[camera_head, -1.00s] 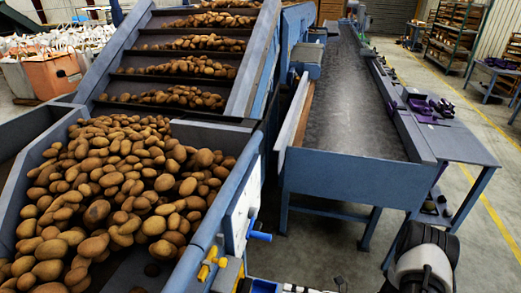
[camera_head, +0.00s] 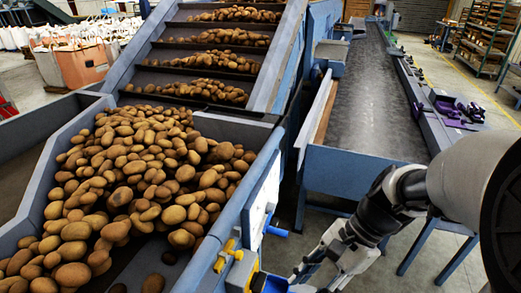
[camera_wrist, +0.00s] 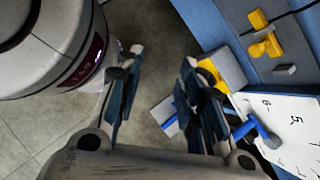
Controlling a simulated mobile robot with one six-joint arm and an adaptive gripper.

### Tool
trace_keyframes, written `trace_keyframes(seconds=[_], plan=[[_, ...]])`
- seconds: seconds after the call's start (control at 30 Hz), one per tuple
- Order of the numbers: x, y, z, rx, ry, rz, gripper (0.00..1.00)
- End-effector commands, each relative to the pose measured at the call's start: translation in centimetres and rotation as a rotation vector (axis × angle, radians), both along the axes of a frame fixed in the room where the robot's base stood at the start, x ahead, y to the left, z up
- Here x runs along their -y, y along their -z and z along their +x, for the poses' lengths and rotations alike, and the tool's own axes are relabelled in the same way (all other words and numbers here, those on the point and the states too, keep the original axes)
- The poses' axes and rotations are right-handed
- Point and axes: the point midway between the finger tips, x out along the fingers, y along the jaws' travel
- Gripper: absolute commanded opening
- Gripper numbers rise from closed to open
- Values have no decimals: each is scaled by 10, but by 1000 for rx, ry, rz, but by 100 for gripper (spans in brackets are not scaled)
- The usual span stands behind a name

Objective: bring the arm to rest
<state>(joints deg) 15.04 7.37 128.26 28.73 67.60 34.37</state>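My arm comes in from the right edge of the head view, and my gripper (camera_head: 312,268) hangs low in front of the conveyor's near end. In the wrist view my gripper (camera_wrist: 165,85) is open, its two dark pads well apart. Only grey floor and a small pale block show between them. The gripper holds nothing. Close to its right finger are a blue handle (camera_wrist: 258,130) on a white panel (camera_wrist: 300,107) and a yellow knob (camera_wrist: 264,42). I cannot tell whether the finger touches any of them.
A hopper (camera_head: 35,190) full of potatoes (camera_head: 140,180) stands at the left, below a slatted elevator (camera_head: 160,62). A dark conveyor belt (camera_head: 375,100) runs away from me. Purple items (camera_head: 470,110) lie on its right side table.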

Motion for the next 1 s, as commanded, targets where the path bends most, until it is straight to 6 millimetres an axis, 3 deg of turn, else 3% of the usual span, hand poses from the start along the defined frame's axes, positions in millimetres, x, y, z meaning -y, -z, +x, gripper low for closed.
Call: trace_keyframes(seconds=[0.2,0.5,0.7,1.0], plan=[[11,-40,-33,359,-403,-206,35],[32,-78,-63,736,-889,-492,35],[39,-88,-69,834,-1033,-590,35],[40,-89,-69,843,-1048,-600,35]])
